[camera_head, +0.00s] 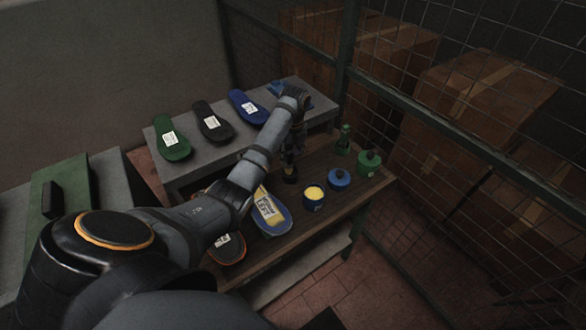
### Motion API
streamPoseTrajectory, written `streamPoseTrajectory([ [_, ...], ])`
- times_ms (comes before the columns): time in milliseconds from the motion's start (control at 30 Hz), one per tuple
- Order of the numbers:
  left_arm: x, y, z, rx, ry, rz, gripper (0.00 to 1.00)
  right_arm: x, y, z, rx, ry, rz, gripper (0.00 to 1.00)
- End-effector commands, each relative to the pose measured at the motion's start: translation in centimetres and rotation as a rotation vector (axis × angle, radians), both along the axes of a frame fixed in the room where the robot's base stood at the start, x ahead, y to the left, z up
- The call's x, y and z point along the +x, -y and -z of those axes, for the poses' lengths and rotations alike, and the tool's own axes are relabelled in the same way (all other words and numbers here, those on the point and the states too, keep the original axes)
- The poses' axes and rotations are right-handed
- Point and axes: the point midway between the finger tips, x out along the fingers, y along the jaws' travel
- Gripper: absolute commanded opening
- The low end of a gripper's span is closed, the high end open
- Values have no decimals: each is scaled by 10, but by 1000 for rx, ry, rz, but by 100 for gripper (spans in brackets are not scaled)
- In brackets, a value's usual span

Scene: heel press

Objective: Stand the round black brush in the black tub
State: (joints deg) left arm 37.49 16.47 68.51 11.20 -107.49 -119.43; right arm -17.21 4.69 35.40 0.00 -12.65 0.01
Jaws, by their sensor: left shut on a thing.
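My left gripper (291,155) is over the wooden bench, pointing down, at the end of my arm that comes in from the left. It is shut on a dark thing, which looks like the round black brush. A small black shape (290,174) shows right below the fingers at bench level. It is too dark and small to tell brush from black tub there, or whether they touch. My right gripper is out of view.
Soles lie on the grey table (190,170) and bench (335,215). Wire mesh (450,130) bounds the right.

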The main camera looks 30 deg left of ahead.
Motion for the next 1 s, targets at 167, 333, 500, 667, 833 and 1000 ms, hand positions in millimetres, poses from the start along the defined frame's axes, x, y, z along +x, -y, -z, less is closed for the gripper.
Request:
streamPoseTrajectory([
  [167, 18, -6, 18, -1, 2, -1, 0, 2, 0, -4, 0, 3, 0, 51],
  [333, 22, -8, 24, 1, 4, -1, 0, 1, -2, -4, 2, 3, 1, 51],
  [500, 27, -10, 31, 0, 2, -1, 0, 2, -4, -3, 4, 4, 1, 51],
  [667, 27, -10, 57, 1, 1, 0, 0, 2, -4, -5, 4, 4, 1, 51],
  [833, 28, -10, 62, 2, 4, 0, 0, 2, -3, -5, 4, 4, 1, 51],
  [1000, 27, -10, 64, 2, 4, 0, 0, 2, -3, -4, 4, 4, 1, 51],
])
